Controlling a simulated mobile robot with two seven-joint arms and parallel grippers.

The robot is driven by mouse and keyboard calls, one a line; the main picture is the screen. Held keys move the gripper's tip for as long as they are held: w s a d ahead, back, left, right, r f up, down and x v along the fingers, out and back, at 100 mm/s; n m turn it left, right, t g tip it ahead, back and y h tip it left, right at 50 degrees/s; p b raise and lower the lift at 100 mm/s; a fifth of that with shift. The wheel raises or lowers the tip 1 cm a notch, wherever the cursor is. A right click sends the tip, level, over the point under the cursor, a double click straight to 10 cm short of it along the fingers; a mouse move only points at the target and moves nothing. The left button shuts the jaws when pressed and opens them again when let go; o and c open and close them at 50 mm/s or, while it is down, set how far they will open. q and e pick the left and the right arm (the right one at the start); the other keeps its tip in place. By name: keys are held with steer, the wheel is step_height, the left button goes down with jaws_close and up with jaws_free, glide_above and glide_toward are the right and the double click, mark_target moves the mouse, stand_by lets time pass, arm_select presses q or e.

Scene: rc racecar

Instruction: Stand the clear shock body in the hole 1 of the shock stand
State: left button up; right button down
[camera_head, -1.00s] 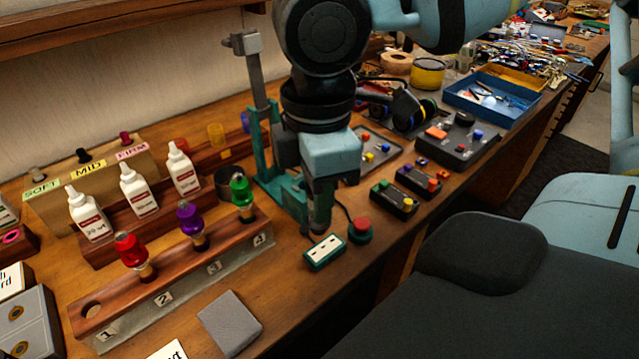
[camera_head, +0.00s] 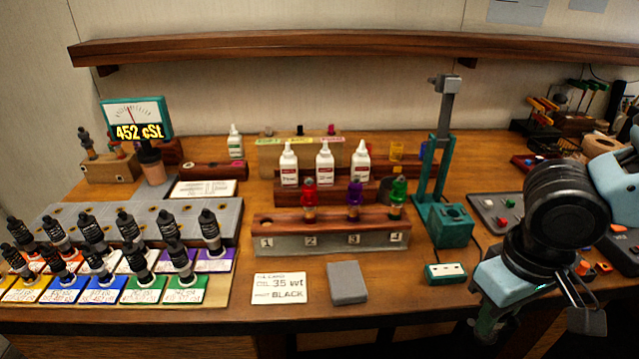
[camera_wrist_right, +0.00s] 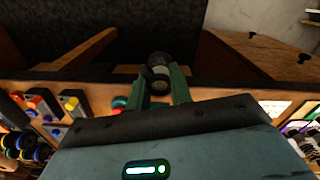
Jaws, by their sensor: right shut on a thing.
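The shock stand (camera_head: 372,242) is a wooden block with a grey front numbered 1 to 4. Hole 1 (camera_head: 267,219) is empty. A red shock body (camera_head: 309,193) stands at 2, a purple one (camera_head: 354,194) at 3 and a green one (camera_head: 398,191) at 4. My right gripper (camera_head: 486,334) is at the table's front edge, right of the stand and apart from it. In the right wrist view, its fingers are shut on a small cylinder, greyish with dark ends, which looks like the clear shock body (camera_wrist_right: 159,72). My left gripper is not in view.
A grey block (camera_head: 346,283) and a card reading BLACK (camera_head: 279,289) lie before the stand. White bottles (camera_head: 325,164) stand behind it. Black shocks (camera_head: 128,228) fill the left.

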steer(key=s+d+f+m, duration=0.25)
steer(key=d+m, duration=0.25)
steer(key=d, duration=0.3)
steer(key=s+d+f+m, duration=0.2)
steer(key=d+f+m, duration=0.25)
steer(key=d, duration=0.45)
steer(key=w+a+n, duration=0.1)
steer(key=a+n, duration=0.2)
steer(key=a, duration=0.7)
steer(key=w+a+n, duration=0.2)
steer(key=a+n, duration=0.1)
steer(key=a, duration=0.8)
steer(key=shift+w+a+f, duration=0.15)
steer(key=shift+w+a, duration=0.05)
steer(key=shift+w, duration=0.05)
steer(key=shift+a, duration=0.15)
